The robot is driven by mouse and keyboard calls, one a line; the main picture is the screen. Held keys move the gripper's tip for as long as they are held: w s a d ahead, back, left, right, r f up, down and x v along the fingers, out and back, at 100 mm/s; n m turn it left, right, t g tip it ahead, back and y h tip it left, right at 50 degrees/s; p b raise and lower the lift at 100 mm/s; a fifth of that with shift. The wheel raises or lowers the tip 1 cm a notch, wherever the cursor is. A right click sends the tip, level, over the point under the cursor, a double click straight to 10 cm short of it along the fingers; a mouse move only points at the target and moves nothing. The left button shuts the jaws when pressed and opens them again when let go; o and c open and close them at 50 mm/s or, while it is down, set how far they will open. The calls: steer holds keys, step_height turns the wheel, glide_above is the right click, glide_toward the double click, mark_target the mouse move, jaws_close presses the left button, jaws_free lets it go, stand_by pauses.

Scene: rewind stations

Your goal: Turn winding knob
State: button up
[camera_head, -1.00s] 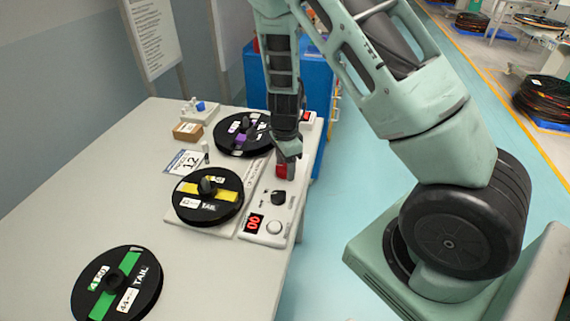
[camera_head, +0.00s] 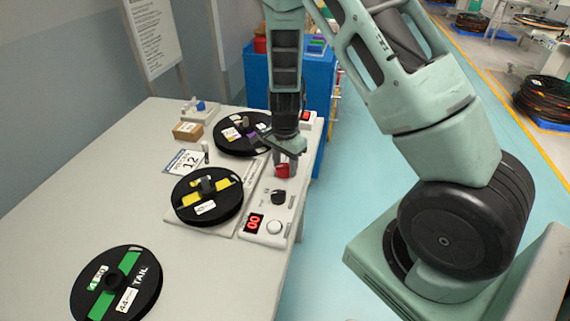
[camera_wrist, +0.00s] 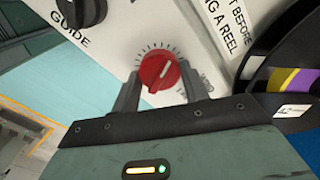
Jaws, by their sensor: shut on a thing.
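The red winding knob (camera_head: 283,171) sits on the white control strip (camera_head: 259,209) along the right side of the table. In the wrist view the knob (camera_wrist: 157,73) stands between my two fingers, its white mark pointing up and to the right within a ring of ticks. My gripper (camera_head: 287,157) points down and is shut on the knob; it also shows in the wrist view (camera_wrist: 160,80). A black reel with a yellow band (camera_head: 208,195) lies on the station plate, and a black reel with a purple band (camera_head: 241,134) lies behind it.
A reel with a green band (camera_head: 117,283) lies front left. A blue cabinet (camera_head: 257,84) stands behind the table.

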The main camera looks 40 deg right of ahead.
mark_target(285, 165)
steer(key=n, duration=0.6)
steer(key=shift+n, duration=0.3)
steer(key=shift+w, duration=0.1)
stand_by(0.4)
steer(key=o, duration=1)
steer(key=shift+r, duration=0.15)
step_height(285, 165, up, 17)
steer(key=shift+r+b, duration=0.1)
steer(key=shift+b, duration=0.2)
